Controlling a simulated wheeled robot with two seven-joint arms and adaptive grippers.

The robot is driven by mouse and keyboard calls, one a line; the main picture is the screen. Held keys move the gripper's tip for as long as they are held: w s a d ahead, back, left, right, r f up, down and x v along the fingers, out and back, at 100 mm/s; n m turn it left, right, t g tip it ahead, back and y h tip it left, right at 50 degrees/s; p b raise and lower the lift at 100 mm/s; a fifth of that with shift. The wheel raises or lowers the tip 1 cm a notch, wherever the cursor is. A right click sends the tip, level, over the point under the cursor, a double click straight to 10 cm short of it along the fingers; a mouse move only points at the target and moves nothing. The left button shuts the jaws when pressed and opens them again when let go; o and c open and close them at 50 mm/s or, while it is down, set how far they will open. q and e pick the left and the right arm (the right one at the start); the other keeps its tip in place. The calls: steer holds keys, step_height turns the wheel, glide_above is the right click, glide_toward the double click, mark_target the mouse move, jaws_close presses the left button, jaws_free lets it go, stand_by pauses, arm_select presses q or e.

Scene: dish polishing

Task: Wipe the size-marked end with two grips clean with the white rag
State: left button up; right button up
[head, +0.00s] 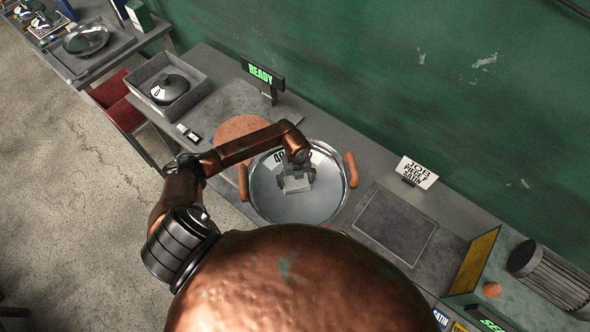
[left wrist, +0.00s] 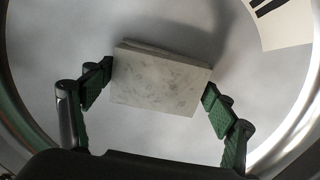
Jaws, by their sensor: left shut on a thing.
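A round, shiny metal end (head: 325,203) lies on the bench with its hollow side up, one orange-brown grip (head: 352,170) at its right and another (head: 243,183) at its left. A pale label with dark size digits (head: 279,157) is on its upper inside wall; part of the label (left wrist: 287,22) shows at the upper right of the left wrist view. My left gripper (head: 296,181) is shut on the white rag (left wrist: 160,82), a flat pale block with grey smudges, over the inside of the end. Whether the rag touches the metal cannot be told. My right gripper is out of view.
A grey tray (head: 199,86) with a dark lidded piece stands at the left, near a lit READY sign (head: 262,75). A round orange-brown board (head: 235,127) lies partly behind my arm. A flat grey pad (head: 396,226) and a job card (head: 417,172) are at the right.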

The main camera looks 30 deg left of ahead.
arm_select(q)
steer(key=shift+w+a, duration=0.15)
steer(key=shift+a, duration=0.25)
step_height(320, 180, up, 3)
steer(key=shift+f+p, duration=0.2)
steer(key=shift+p, duration=0.6)
steer(key=shift+r+p, duration=0.95)
steer(key=shift+r, duration=0.6)
steer(key=shift+r+p, duration=0.8)
steer(key=shift+r, duration=0.4)
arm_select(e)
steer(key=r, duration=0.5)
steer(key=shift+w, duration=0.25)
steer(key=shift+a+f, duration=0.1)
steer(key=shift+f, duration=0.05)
